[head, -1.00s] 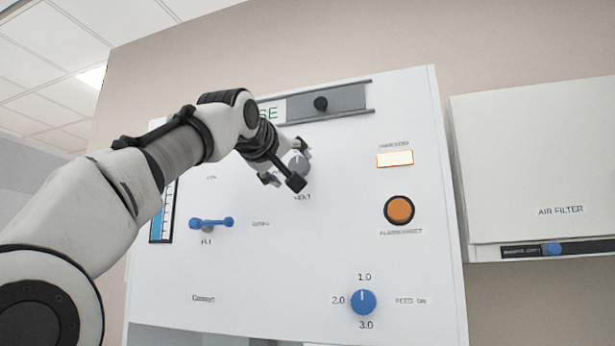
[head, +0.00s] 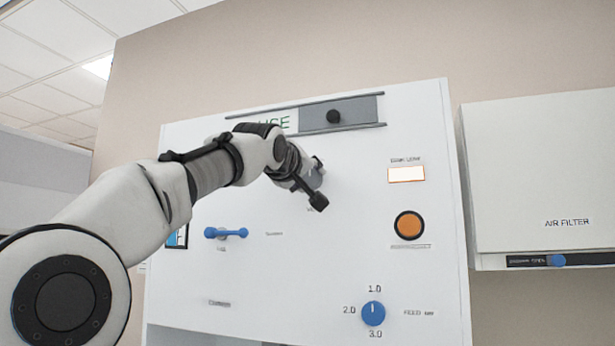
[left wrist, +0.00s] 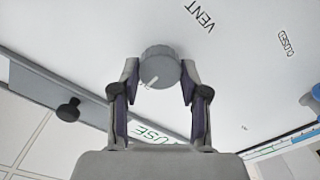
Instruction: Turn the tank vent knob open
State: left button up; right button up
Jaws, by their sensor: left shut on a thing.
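A small label (left wrist: 286,43) stands to the right of VENT. My right gripper is not in view.
The white panel (head: 300,270) also carries a sliding cover (head: 355,112) with a black knob, a blue lever (head: 226,233), a blue dial (head: 373,313), an orange button (head: 409,225) and a lit lamp (head: 407,174). An air filter cabinet (head: 540,170) hangs at right.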

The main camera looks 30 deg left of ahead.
pick_arm(q)
jog(key=shift+n, duration=0.4)
jog(key=n, duration=0.2)
jog(key=shift+n+b, duration=0.3)
jog(key=shift+b, duration=0.1)
jog(key=n, duration=0.5)
jog(key=shift+a+r+n+b, duration=0.1)
jog(key=shift+n+b, duration=0.2)
jog(key=shift+b, duration=0.1)
jog(key=n, duration=0.4)
jog(key=shift+w, duration=0.1)
jog(key=shift+w+n+b, duration=0.1)
jog(key=shift+n+b, duration=0.25)
jog(key=shift+n, duration=2.15)
jog(key=o, duration=1.1)
jog(key=shift+w, duration=0.15)
jog(key=shift+o, duration=0.2)
jog(key=shift+f, duration=0.2)
